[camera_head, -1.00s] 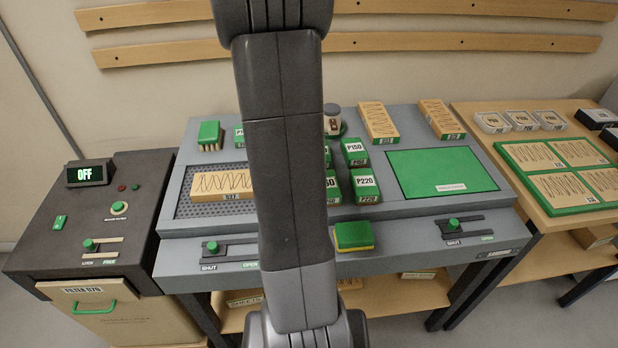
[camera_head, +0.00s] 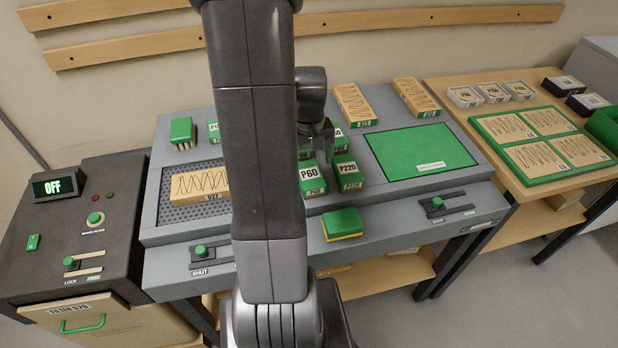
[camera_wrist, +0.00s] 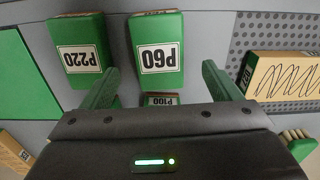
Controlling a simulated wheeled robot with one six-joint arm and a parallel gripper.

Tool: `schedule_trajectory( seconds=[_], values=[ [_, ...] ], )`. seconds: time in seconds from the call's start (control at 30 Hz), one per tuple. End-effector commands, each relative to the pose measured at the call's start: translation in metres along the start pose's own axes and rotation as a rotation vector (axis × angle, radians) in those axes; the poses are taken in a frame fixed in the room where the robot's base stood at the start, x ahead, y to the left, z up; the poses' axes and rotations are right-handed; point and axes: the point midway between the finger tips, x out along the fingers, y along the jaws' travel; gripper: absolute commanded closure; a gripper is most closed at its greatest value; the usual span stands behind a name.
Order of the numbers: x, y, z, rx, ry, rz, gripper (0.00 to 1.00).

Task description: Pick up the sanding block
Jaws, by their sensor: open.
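Several green sanding blocks with white grit labels stand on the grey bench. The P60 block (camera_head: 312,179) and the P220 block (camera_head: 347,174) are in front. In the wrist view, the P60 block (camera_wrist: 157,52) is just beyond the fingertips and the P220 block (camera_wrist: 80,48) is to its left. A P100 block (camera_wrist: 160,99) shows partly between the fingers, mostly hidden by my gripper's body. My gripper (camera_head: 320,140) is over the blocks behind P60. Its fingers (camera_wrist: 161,85) are apart and nothing is visibly held.
A green-and-yellow block (camera_head: 342,224) lies at the bench's front. A wooden piece (camera_head: 198,185) lies on the perforated plate at left. A green mat (camera_head: 420,150) is clear at right. Tan blocks (camera_head: 352,105) stand behind. My arm hides the bench's middle.

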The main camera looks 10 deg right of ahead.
Motion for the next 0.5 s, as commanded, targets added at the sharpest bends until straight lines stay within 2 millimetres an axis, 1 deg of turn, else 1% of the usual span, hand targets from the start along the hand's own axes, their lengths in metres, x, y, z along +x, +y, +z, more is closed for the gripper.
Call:
schedule_trajectory(
  seconds=[0.23, 0.5],
  values=[
    [0.015, 0.000, 0.001, 0.000, -0.003, -0.001, 0.16],
    [0.049, 0.001, 0.001, -0.001, -0.004, -0.001, 0.16]
  ],
)
